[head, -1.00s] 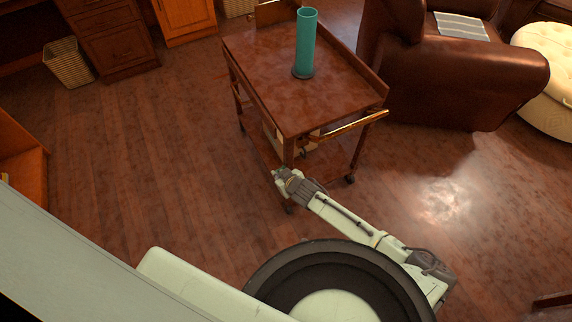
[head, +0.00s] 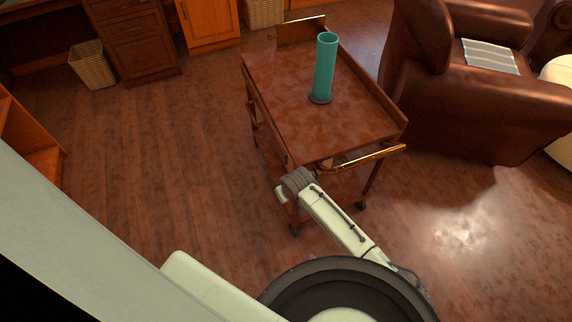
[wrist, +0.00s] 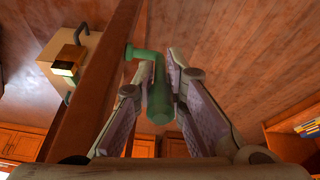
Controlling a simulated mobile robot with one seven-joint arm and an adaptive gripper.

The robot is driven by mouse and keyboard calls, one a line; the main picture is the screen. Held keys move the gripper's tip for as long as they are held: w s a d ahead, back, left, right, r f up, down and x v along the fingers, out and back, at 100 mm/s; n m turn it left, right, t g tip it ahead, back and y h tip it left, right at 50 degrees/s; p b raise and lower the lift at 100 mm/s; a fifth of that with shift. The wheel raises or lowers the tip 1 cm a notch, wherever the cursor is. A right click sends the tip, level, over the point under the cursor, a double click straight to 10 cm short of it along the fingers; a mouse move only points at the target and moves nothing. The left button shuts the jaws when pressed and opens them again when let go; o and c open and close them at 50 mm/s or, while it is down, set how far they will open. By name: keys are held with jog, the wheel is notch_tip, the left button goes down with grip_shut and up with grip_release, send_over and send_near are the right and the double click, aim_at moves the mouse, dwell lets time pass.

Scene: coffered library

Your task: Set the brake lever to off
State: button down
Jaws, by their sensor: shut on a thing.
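The brake lever (wrist: 159,100) is a green bent handle in the wrist view, joined to a brown wooden leg (wrist: 103,85) of the cart. My gripper (wrist: 162,70) has its padded fingers on both sides of the lever's grip and is shut on it. In the head view the wooden cart (head: 290,120) stands at the centre, and the end of my arm is at its near left corner. The fingers and the lever are hidden there behind my wrist. I cannot read any off marking.
A teal cylinder (head: 325,65) stands upright on the cart top. A brass rail (head: 365,158) runs along the cart's near edge. A brown leather armchair (head: 490,110) is to the right. A cream box (wrist: 88,52) shows beside the leg. The floor left of the cart is clear.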

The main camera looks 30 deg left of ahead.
jog(key=shift+s, duration=0.15)
jog(key=c, duration=1.7)
grip_release()
jog(key=shift+r, duration=0.1)
jog(key=v, duration=1.1)
jog(key=shift+d+r, duration=0.15)
jog(key=shift+r, duration=0.2)
jog(key=shift+o, duration=0.3)
